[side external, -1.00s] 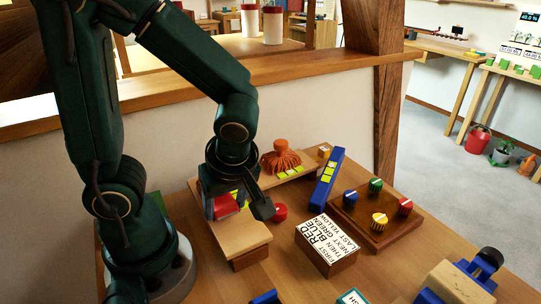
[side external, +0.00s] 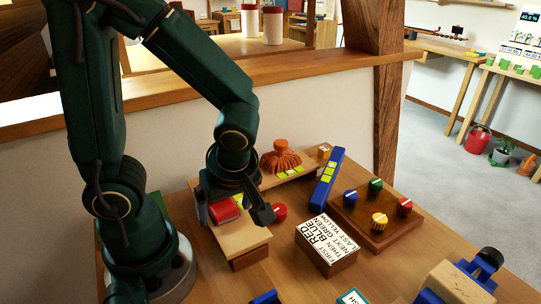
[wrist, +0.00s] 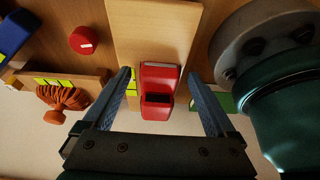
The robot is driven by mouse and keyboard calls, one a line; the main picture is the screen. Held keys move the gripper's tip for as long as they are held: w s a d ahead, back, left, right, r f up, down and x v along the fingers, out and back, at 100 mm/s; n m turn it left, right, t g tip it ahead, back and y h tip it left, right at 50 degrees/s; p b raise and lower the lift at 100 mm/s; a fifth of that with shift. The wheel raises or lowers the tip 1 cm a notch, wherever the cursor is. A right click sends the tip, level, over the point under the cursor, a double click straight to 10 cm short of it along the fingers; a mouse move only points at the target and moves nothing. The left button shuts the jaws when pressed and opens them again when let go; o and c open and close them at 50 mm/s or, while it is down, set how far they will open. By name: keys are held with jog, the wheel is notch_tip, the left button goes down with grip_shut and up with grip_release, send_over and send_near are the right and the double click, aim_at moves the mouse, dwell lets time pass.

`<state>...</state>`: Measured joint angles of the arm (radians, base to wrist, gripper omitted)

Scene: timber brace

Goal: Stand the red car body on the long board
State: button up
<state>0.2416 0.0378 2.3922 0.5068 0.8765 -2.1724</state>
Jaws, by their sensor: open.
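The red car body (side external: 225,209) rests on the long board (side external: 243,240), near its end by my arm. It also shows in the wrist view (wrist: 158,78), lying along the board, with a dark opening in it. My gripper (side external: 232,212) is open around the car body. In the wrist view its two blue-grey fingers (wrist: 160,88) stand on either side of it, with a visible gap at each side. Whether a finger touches the car cannot be told from the side view.
A red round knob (side external: 280,211) lies just right of the board. An orange tasselled piece (side external: 280,158) sits behind, beside yellow tags. A blue bar (side external: 328,178), a lettered block (side external: 327,245) and a board with coloured knobs (side external: 375,222) stand to the right.

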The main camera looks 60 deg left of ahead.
jog(key=d+r+m+t+h, duration=0.2)
jog(key=r+m, duration=0.3)
jog(key=m, duration=0.4)
jog(key=w+d+r+m+t+h, duration=0.1)
jog(key=d+r+m+t+h, duration=0.1)
jog(key=m, duration=0.7)
notch_tip(320, 180, up, 3)
jog(key=shift+d+f+t+h, duration=0.1)
jog(key=shift+d+t+h, duration=0.3)
jog(key=shift+t, duration=0.4)
dwell(0.5)
